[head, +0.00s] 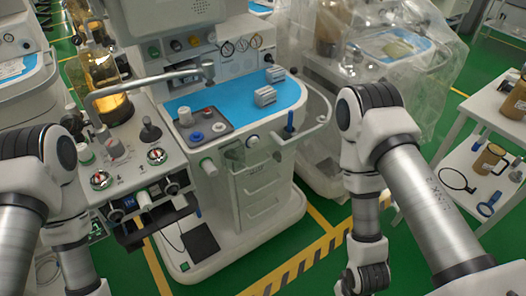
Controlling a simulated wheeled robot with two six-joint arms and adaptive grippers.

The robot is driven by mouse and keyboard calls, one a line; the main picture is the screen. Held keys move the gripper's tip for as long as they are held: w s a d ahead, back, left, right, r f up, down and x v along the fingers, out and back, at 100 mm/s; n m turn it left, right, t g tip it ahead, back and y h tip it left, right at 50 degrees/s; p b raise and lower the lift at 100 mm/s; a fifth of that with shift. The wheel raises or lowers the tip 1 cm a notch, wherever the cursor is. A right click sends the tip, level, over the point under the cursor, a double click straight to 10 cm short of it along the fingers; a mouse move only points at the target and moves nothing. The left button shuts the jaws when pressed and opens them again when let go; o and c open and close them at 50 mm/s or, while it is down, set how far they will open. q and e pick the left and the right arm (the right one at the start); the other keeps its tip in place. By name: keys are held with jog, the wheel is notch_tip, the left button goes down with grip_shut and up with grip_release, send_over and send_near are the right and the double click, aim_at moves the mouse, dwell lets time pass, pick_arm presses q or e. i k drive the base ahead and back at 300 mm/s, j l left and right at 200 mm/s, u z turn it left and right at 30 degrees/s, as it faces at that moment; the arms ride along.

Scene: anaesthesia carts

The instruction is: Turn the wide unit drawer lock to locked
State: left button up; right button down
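A wide white anaesthesia unit (225,150) stands in the middle of the head view, with a blue worktop (225,95). Its front has a stack of drawers (265,190), which look closed. I cannot make out the drawer lock for certain or tell which way it is turned. My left arm comes down at the left edge and my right arm at the right of the unit. Both grippers are outside the picture below, so I cannot see what they hold.
A plastic-covered unit (385,50) stands behind at the right. A white side table (480,130) at the far right holds jars. A grey rail (150,80) crosses the unit's left part. Green floor with a yellow-black stripe (300,262) is open in front.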

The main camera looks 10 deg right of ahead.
aim_at(277, 156)
jog(key=l, duration=0.45)
jog(key=i+l+z, duration=0.1)
jog(key=l, duration=0.3)
jog(key=i+l, duration=0.1)
jog(key=l, duration=0.3)
jog(key=i+l+z, duration=0.1)
jog(key=l, duration=0.75)
jog(key=i+l+z, duration=0.1)
jog(key=l, duration=0.3)
jog(key=i, duration=0.05)
